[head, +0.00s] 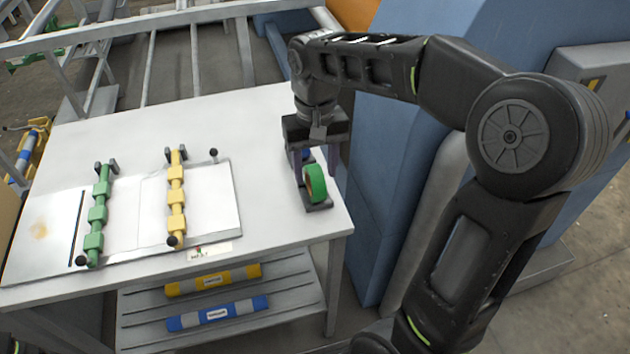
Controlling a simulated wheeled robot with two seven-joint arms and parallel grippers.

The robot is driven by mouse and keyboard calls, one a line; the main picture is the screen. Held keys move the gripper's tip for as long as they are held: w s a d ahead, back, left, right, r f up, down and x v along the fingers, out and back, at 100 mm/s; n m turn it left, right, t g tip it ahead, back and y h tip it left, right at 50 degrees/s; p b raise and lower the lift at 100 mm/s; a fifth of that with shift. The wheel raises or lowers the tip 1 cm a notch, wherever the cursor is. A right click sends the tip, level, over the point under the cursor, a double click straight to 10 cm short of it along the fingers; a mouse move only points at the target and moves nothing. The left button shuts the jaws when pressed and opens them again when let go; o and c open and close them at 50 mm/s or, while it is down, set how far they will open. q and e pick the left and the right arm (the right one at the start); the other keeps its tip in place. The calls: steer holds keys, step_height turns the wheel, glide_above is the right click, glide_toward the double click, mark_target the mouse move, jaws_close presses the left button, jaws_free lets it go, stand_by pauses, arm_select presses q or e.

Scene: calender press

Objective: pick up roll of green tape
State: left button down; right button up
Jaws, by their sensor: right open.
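The roll of green tape (315,183) stands upright on its edge in a dark holder (319,207) near the right edge of the white table. A small blue item, partly hidden, shows just behind it. My right gripper (316,163) comes down from above with its fingers pointing down, at the far end of the holder, right by the tape. It is open. Whether its fingers touch the tape cannot be told from this view. My left gripper is not in view.
The white table (250,120) carries a plate with a green segmented bar (97,214) and a yellow segmented bar (176,197). Yellow (213,280) and blue (217,313) rolls lie on the shelf below. A blue machine housing (385,190) stands close right of the table.

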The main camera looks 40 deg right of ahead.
steer(key=shift+w+f+p, duration=0.1)
steer(key=shift+f+p, duration=0.55)
steer(key=shift+f, duration=1.95)
steer(key=shift+c, duration=0.2)
jaws_close()
